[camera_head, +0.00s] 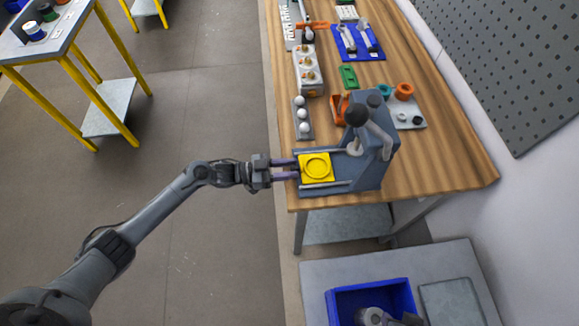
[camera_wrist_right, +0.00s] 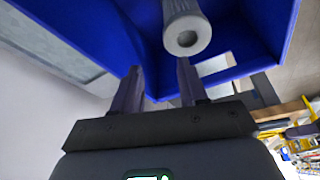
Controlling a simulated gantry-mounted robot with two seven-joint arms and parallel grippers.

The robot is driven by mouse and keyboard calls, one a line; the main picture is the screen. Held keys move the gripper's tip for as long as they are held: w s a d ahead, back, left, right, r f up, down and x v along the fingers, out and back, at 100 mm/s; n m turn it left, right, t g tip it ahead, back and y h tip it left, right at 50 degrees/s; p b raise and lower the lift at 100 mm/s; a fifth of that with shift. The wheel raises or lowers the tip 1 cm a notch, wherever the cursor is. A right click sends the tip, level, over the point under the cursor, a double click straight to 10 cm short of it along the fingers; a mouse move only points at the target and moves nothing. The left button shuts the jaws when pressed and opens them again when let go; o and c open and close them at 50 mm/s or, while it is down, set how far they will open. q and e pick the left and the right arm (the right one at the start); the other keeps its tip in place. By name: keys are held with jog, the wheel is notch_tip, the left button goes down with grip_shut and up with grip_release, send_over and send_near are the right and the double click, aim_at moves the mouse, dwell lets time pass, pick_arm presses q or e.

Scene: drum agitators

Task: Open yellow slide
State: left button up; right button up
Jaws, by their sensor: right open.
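The yellow slide (camera_head: 316,167) is a flat square plate with a round ring on top. It lies between the rails of a grey press-like fixture (camera_head: 375,165) with a black-knobbed lever, at the front of the wooden bench. My left gripper (camera_head: 290,168) is at the slide's left edge. Its two purple fingers are apart, with a gap between them; whether they touch the slide is too small to tell. My right gripper (camera_wrist_right: 158,85) is open and empty in the right wrist view, near a blue bin (camera_wrist_right: 100,40). A grey round-ended cylinder (camera_wrist_right: 185,30) is just beyond its fingers.
Behind the fixture on the wooden bench (camera_head: 440,165) are a rack of white balls (camera_head: 302,118), orange parts (camera_head: 338,108) and a grey plate (camera_head: 408,115). A blue bin (camera_head: 340,297) stands on the lower grey surface in front. A pegboard (camera_head: 510,75) bounds the right.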

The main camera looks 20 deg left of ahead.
pick_arm(q)
jog(key=shift+o, duration=1.4)
jog(key=v, duration=1.1)
